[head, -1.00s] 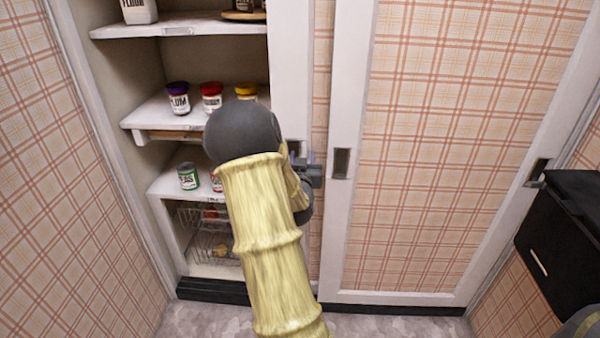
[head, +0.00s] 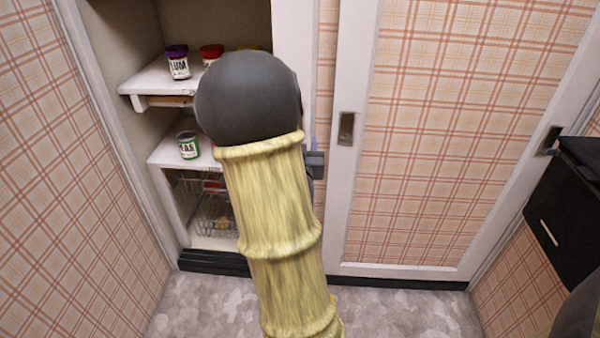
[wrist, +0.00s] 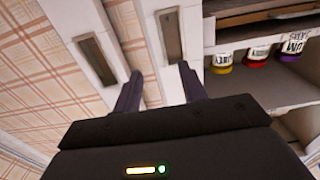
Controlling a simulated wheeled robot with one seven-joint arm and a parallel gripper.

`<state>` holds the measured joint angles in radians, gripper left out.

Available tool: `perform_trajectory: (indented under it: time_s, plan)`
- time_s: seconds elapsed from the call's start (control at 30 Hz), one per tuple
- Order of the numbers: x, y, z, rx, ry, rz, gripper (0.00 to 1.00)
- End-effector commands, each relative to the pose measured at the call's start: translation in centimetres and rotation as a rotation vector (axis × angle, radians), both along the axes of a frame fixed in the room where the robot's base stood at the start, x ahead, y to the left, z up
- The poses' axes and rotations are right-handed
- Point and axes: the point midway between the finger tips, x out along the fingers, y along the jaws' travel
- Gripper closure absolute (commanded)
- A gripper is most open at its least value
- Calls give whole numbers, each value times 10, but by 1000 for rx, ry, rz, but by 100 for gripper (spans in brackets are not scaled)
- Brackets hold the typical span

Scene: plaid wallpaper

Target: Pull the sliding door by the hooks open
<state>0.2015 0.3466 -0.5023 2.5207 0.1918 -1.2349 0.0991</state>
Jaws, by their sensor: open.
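The closet has two plaid sliding panels with white frames. The front panel (head: 450,130) is on the right and bears a dark recessed pull (head: 346,129) on its left stile and another (head: 553,140) near its right edge. The rear panel (head: 293,40) sits left of it, beside open shelves; its own pull is hidden behind my arm in the head view. In the wrist view that rear pull (wrist: 170,37) lies just ahead of my open, empty gripper (wrist: 160,84), with the front panel's pull (wrist: 97,58) to its left. Contact with the panel cannot be told.
Shelves (head: 150,80) with jars, a green can (head: 188,145) and a wire basket (head: 212,222) fill the open left side. A black box-like unit (head: 570,205) stands at the right wall. The grey floor (head: 400,310) in front is clear.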

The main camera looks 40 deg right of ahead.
Motion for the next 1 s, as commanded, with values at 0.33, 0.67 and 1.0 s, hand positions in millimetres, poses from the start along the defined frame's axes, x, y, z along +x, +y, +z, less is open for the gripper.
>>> perform_trajectory:
  time_s: [0.33,0.67,1.0]
  plan:
    - [-13,12,-5,4,-6,2,58]
    - [-24,29,-6,3,-5,6,58]
    - [-40,45,-5,4,-5,2,58]
